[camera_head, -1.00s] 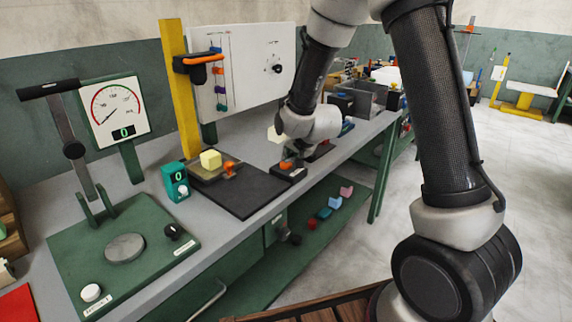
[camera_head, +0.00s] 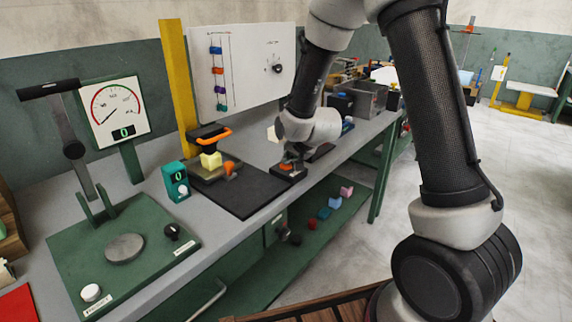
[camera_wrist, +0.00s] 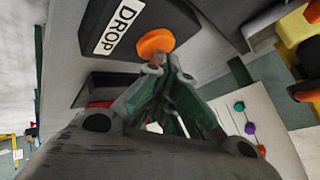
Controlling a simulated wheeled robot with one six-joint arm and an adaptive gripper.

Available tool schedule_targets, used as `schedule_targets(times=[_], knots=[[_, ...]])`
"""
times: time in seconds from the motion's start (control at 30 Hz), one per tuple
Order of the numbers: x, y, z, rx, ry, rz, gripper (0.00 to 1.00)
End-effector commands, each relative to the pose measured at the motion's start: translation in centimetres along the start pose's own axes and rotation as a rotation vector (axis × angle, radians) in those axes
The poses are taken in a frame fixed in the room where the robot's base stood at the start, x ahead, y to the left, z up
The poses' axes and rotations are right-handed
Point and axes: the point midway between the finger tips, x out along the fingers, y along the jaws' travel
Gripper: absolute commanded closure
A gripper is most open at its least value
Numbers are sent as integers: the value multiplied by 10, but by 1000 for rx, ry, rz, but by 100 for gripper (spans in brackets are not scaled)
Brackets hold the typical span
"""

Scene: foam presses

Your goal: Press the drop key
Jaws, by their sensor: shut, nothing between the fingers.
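The drop key is a round orange button (camera_wrist: 155,42) on a black box (camera_wrist: 150,18) with a white DROP label (camera_wrist: 119,26). In the head view the box (camera_head: 290,174) sits at the bench's front edge, right of a black mat. My gripper (camera_wrist: 163,62) is shut and empty, its fingertips at the button's edge and seeming to touch it. In the head view my gripper (camera_head: 292,157) is over the box and mostly hides the button. A black drop weight with an orange handle (camera_head: 211,137) rests low by the yellow column (camera_head: 178,90), on a yellow foam block (camera_head: 211,160).
A green press with a dial (camera_head: 114,110) fills the bench's left end. Several coloured blocks lie on the lower shelf (camera_head: 312,240).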

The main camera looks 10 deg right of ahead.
Motion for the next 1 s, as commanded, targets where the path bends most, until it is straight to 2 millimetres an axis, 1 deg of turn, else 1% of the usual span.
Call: schedule_targets(times=[0.4, 0.77, 1.0], knots=[[-12, -9, -9, 0, 1, 0, 100], [-14, -10, -11, 1, 1, 0, 100], [-30, -23, -23, 1, 3, -3, 100]])
